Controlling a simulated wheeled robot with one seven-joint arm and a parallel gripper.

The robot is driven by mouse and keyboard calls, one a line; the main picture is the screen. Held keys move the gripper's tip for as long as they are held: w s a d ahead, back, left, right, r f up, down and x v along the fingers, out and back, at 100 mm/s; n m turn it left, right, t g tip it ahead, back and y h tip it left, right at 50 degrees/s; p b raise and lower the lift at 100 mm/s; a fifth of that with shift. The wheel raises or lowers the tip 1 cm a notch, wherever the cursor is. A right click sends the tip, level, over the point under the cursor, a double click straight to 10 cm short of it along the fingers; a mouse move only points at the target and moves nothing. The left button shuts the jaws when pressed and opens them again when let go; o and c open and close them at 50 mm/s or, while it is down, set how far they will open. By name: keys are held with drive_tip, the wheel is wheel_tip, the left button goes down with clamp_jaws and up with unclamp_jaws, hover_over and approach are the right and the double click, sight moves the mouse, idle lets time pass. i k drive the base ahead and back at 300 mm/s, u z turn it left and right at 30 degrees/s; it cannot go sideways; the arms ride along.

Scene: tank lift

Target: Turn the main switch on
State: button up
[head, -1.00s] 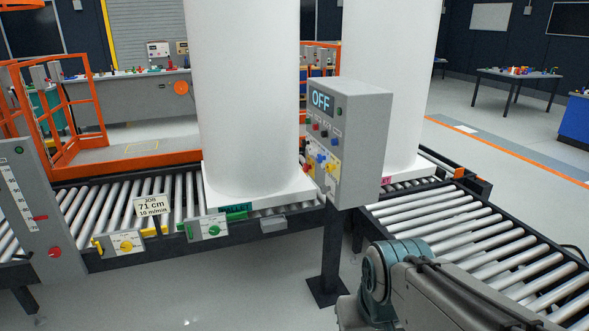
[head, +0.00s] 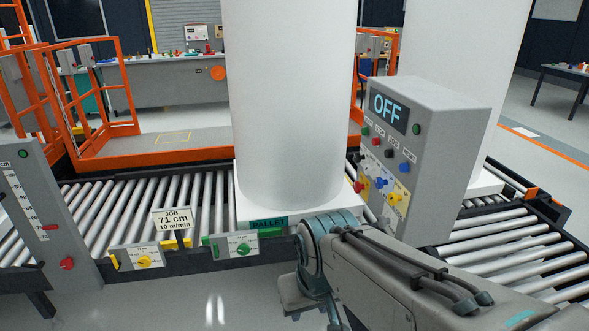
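The grey control box (head: 455,135) stands right of centre in the head view. Its display (head: 388,108) reads OFF. Its slanted front carries small round buttons, a blue knob (head: 379,183), a yellow knob (head: 396,198) and a red knob (head: 362,186) low at the left edge. The labels are too small to read, so I cannot tell which control is the main switch. My arm reaches in from the lower right, in front of the box's lower part and post. My gripper is not visible; only arm links and a teal joint show.
A roller conveyor (head: 105,215) crosses behind my arm, with a tall white cylinder (head: 290,90) on a pallet. Smaller switch panels (head: 143,256) and a sign reading 71 cm (head: 178,220) line its front edge. A grey scale post (head: 50,215) stands left. Orange railings (head: 100,100) stand behind.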

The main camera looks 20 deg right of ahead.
sight(357, 187)
drive_tip(key=z, duration=0.3)
drive_tip(key=i, duration=1.65)
drive_tip(key=z, duration=0.6)
